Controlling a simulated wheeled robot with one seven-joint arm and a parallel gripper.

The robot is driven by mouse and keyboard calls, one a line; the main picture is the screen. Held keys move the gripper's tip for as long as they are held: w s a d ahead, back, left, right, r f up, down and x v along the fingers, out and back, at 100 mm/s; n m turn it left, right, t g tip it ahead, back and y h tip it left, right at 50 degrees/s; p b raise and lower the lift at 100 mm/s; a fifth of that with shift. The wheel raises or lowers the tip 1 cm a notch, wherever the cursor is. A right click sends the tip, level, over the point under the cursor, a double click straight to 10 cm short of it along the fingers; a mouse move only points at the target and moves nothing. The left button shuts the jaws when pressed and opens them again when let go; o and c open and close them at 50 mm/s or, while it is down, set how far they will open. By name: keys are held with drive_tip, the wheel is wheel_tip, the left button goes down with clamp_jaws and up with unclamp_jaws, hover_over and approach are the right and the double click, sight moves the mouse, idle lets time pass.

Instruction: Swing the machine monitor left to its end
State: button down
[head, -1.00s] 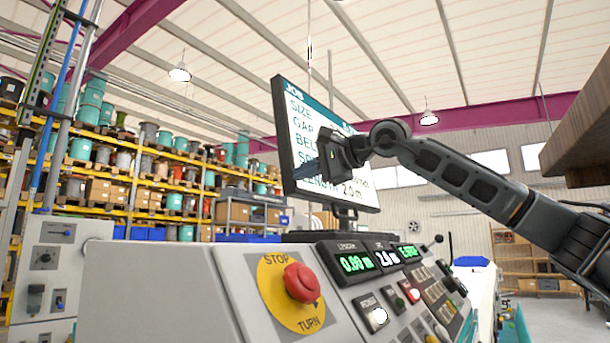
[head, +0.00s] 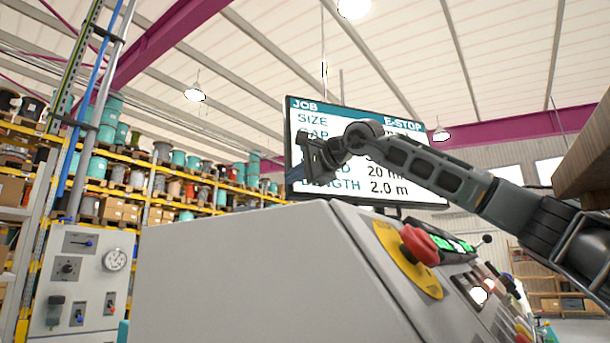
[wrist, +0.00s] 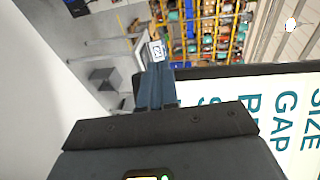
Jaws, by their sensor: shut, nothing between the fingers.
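The machine monitor (head: 400,118) stands above the control console with a dark frame and a white screen under a teal band. Its screen faces me almost squarely. My gripper (head: 292,178) is at the monitor's left edge, in front of the screen's lower left part in the head view, and hides some of the text. In the wrist view my gripper's blue-grey fingers (wrist: 157,72) are together and hold nothing. The monitor (wrist: 288,112) lies to their right there, with its dark edge close beside them. I cannot tell whether they touch it.
The grey console (head: 250,270) fills the lower middle, with a red stop button (head: 419,245) on a yellow plate. A grey switch cabinet (head: 80,275) stands at left. Shelving with cable reels (head: 180,175) is behind. A brown slab (head: 590,165) juts in at right.

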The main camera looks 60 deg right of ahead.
drive_tip(key=shift+w+d+r, duration=0.1)
drive_tip(key=shift+w, duration=0.35)
idle(0.4)
